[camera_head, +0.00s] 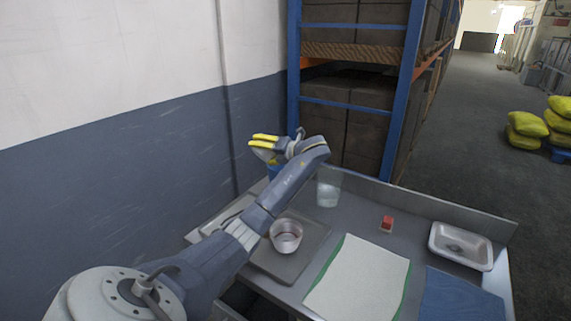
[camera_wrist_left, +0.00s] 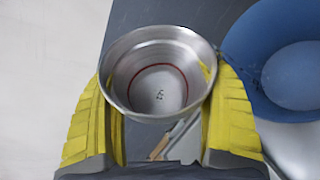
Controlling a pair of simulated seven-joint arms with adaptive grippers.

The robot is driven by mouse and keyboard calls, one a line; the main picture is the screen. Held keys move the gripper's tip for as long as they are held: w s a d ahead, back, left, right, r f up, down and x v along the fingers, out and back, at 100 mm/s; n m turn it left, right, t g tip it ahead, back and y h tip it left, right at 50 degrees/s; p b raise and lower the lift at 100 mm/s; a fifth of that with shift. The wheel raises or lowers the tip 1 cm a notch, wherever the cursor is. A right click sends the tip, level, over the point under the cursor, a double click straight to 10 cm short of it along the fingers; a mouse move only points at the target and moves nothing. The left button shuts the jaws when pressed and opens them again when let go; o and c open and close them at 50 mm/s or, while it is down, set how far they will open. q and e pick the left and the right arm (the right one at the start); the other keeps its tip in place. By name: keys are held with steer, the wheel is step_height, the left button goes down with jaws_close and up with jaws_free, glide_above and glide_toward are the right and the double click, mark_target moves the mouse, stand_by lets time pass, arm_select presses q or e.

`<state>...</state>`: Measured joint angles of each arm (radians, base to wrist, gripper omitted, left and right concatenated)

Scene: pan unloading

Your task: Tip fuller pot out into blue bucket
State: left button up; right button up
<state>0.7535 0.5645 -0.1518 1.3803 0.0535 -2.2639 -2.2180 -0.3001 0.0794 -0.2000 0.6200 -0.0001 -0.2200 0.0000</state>
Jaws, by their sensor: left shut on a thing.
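My left gripper (camera_head: 256,142) is raised over the far left end of the table, with its yellow fingers shut on a metal pot. In the left wrist view the held pot (camera_wrist_left: 118,75) sits between the two fingers, its mouth facing the camera. It has a red ring inside and a few tiny greenish bits at the bottom. The blue bucket (camera_wrist_left: 240,55) is right of the pot in that view; in the head view only a bit of blue (camera_head: 274,170) shows behind my arm. A second pot (camera_head: 286,246) stands on a grey board (camera_head: 283,272). My right gripper is not in view.
A clear container (camera_head: 328,191) stands near the back edge. A small red block (camera_head: 387,222), a white tray (camera_head: 446,260), a white cloth (camera_head: 360,280) with green edges and a blue mat (camera_head: 455,297) lie to the right. Shelving (camera_head: 392,130) rises behind the table.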

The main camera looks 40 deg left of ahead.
arm_select(q)
steer(key=shift+w+r+m+g, duration=0.4)
steer(key=shift+w+r+m, duration=0.05)
steer(key=shift+m, duration=0.15)
stand_by(0.8)
